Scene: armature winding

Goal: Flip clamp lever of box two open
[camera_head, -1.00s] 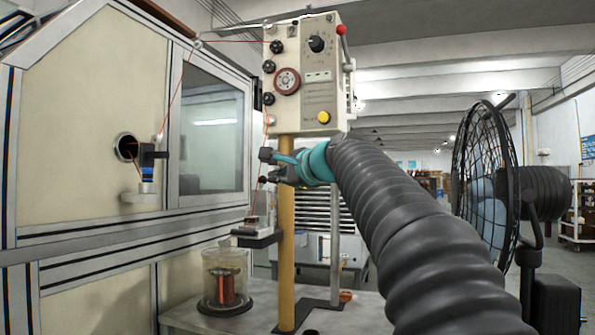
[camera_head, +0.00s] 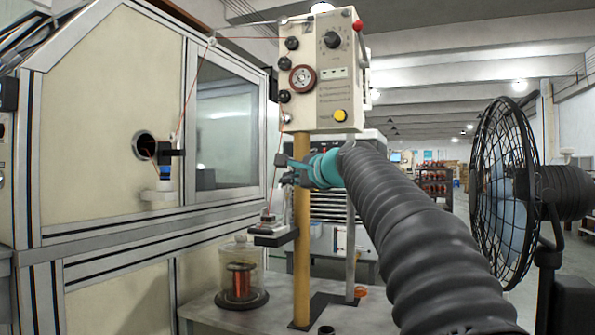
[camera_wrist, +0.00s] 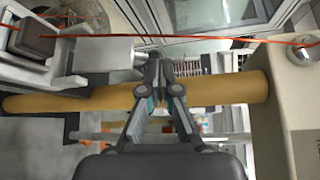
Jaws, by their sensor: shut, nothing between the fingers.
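A cream control box (camera_head: 325,108) with dials, a yellow button and a red-knobbed lever (camera_head: 359,27) stands on a tan post (camera_head: 301,225). My gripper (camera_head: 283,168) is at the post below the box, empty. In the wrist view my gripper (camera_wrist: 160,58) is shut, its fingertips together in front of the tan post (camera_wrist: 220,90). A small bracket holding a dark block (camera_wrist: 33,42) is left of the fingertips, apart from them. The box's pale side (camera_wrist: 285,120) is at the right.
An orange-red wire (camera_wrist: 200,38) crosses just beyond my fingertips. A black fan (camera_head: 500,185) stands close right of my arm. A glass jar with a copper coil (camera_head: 240,280) sits on the table (camera_head: 205,308) below. A cream machine cabinet (camera_head: 90,120) fills the left.

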